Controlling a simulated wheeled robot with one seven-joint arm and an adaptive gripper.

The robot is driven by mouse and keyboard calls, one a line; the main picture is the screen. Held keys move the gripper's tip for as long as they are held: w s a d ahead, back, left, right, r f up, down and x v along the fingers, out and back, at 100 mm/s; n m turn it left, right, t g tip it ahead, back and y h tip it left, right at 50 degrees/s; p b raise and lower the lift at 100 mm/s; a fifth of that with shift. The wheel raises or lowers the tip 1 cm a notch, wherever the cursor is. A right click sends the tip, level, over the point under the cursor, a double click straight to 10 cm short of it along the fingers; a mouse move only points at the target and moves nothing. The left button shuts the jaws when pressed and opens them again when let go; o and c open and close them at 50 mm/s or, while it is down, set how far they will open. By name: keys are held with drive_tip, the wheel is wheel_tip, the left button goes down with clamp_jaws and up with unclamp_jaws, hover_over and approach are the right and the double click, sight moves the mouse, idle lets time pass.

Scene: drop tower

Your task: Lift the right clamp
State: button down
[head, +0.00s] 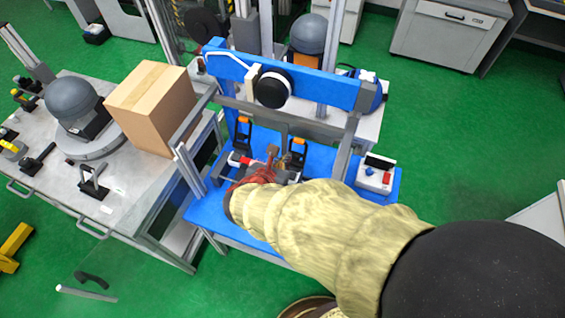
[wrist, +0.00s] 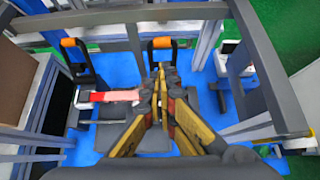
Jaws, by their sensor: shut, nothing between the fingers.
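The right clamp (head: 297,149) is black with an orange-tipped handle and stands upright on the blue table (head: 205,212). In the wrist view, its orange tip (wrist: 161,43) shows just beyond my fingertips, and my fingers hide part of its body. The left clamp (head: 242,132) looks the same and stands to its left; it also shows in the wrist view (wrist: 82,68). My gripper (wrist: 159,73) is shut and empty, with its tips in front of the right clamp. I cannot tell whether they touch it. In the head view, my gripper (head: 271,153) is beside the right clamp.
A red and white part (wrist: 108,96) lies low between the clamps. A blue crossbeam (head: 325,87) spans above the table. Grey frame posts (head: 190,172) stand at the sides. A control box (head: 376,175) sits to the right. A cardboard box (head: 150,105) stands on the left table.

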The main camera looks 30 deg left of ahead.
sight(297, 139)
drive_tip(key=d+b+x, duration=0.1)
drive_tip(key=b+x, duration=0.2)
drive_tip(key=x, duration=0.6)
drive_tip(key=shift+w+a, duration=0.55)
drive_tip(key=shift+w, duration=0.05)
drive_tip(key=shift+r, duration=0.2)
drive_tip(key=w+g+p, duration=0.1)
drive_tip(key=p, duration=0.3)
drive_tip(key=w+g+p, duration=0.1)
drive_tip(key=p, duration=0.3)
drive_tip(key=shift+w+a+r, duration=0.1)
drive_tip(key=shift+w+r, duration=0.05)
drive_tip(key=shift+r, duration=0.2)
drive_tip(key=shift+w+f+p, duration=0.15)
drive_tip(key=shift+w+p, duration=0.15)
drive_tip(key=shift+p, duration=0.45)
drive_tip(key=shift+w+a+f, duration=0.1)
drive_tip(key=shift+w+f, duration=0.1)
drive_tip(key=shift+w, duration=0.25)
